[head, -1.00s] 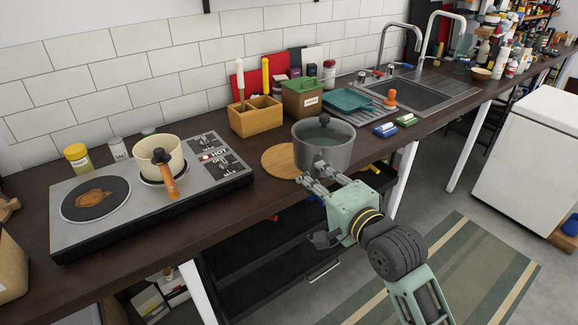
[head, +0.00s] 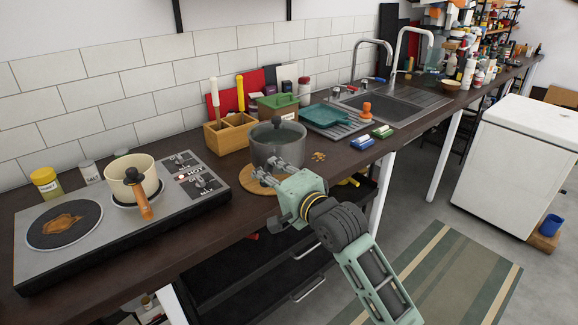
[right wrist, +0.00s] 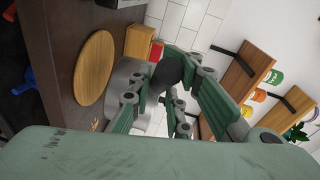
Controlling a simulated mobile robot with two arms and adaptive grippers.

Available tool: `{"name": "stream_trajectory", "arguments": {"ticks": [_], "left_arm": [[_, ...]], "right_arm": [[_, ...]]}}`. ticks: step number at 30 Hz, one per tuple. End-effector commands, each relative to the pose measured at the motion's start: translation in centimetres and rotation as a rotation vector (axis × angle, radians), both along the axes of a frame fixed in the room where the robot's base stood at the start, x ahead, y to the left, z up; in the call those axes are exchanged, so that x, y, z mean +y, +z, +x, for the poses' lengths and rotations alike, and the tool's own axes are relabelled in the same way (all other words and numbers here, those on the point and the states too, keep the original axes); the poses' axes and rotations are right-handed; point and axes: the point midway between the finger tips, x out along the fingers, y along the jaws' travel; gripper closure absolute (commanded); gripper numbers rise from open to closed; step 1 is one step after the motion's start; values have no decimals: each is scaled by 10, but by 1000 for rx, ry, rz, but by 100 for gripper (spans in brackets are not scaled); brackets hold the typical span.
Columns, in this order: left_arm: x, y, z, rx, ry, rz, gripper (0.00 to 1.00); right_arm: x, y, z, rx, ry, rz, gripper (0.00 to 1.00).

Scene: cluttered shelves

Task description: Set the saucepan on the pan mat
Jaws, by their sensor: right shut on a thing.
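The grey saucepan (head: 277,154) with a dark-knobbed lid is held upright by my right gripper (head: 285,172), which is shut on its near side. The pan mat, a round wooden board (head: 256,184), lies on the counter under the saucepan, partly hidden by it and the gripper in the head view. In the right wrist view the mat (right wrist: 95,68) shows almost whole, with the saucepan (right wrist: 124,77) beside it and the gripper fingers (right wrist: 160,100) around the pan's side. The pan seems slightly above the mat; contact is unclear. My left gripper is not in view.
A cream pot (head: 131,180) with an orange handle stands on the hob (head: 100,240) at left. A wooden utensil box (head: 228,136) and a green-lidded box (head: 277,105) stand behind the saucepan.

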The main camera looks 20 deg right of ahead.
Motion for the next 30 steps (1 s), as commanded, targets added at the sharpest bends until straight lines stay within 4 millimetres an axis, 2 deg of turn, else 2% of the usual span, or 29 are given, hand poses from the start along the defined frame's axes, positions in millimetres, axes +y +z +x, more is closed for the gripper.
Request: {"name": "stream_trajectory", "arguments": {"ticks": [1, 3, 9, 11, 21, 29, 30], "left_arm": [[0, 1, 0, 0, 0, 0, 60], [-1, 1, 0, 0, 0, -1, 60], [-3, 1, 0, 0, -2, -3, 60], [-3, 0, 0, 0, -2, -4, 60], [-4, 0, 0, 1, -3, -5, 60], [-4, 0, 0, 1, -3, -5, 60], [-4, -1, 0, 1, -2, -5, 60]], "right_arm": [[7, 5, 4, -24, 1, -3, 100], [15, 0, 9, -26, 0, -3, 100], [28, -8, 16, -27, -1, -4, 100], [28, -11, 16, -26, -1, -5, 100], [28, -47, 16, -25, 0, -7, 100], [29, -50, 15, -25, 0, -5, 100], [29, -60, 15, -1, -1, -2, 80]]}}
